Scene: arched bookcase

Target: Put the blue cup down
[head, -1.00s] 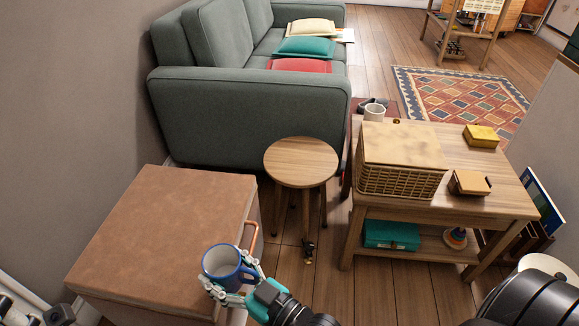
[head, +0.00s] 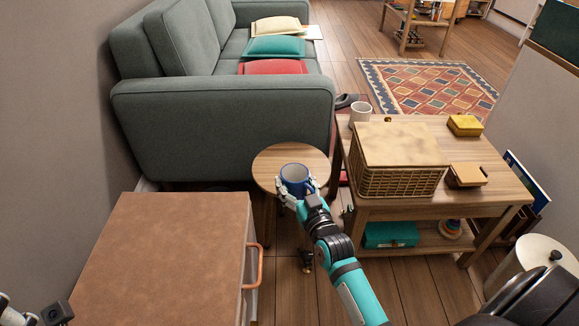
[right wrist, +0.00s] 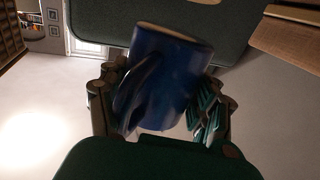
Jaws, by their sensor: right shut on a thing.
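The blue cup (head: 296,180) has a pale inside and shows over the round wooden stool (head: 265,163) in the head view. My right gripper (head: 298,189) is shut on the cup, with fingers on both sides of it. In the right wrist view the cup (right wrist: 168,78) fills the space between the fingers, its handle at the left. I cannot tell whether its base touches the stool top. Part of the stool top is hidden behind the cup and my gripper. My left gripper is not clearly seen; only a bit of my left arm shows at the lower left.
A brown-topped cabinet (head: 170,250) stands at the left front. A grey sofa (head: 225,125) is behind the stool.

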